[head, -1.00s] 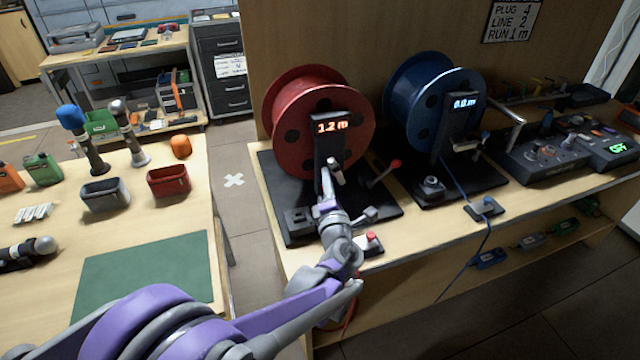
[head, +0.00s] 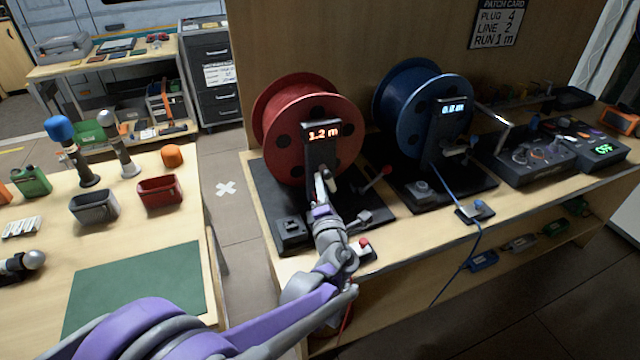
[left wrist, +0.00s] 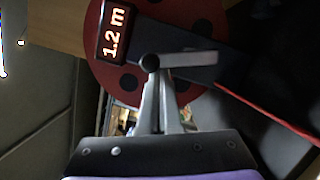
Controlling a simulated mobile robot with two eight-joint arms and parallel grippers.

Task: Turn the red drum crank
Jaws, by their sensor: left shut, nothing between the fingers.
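The red drum (head: 312,115) stands upright on a black base (head: 262,190), behind a dark post with a lit "1.2 m" display (head: 323,133). In the left wrist view, the grey crank arm (left wrist: 190,58) with a round dark end (left wrist: 150,63) lies across the post, in front of the red drum (left wrist: 100,60). My left gripper (head: 321,188) is in front of the post, low on it. In the left wrist view its fingers (left wrist: 160,88) are together, close to the crank's dark end, with nothing between them. I cannot tell whether they touch it. My right gripper is out of view.
The blue drum (head: 408,100) stands to the right. The left table holds a red bin (head: 160,191) and a green mat (head: 135,285).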

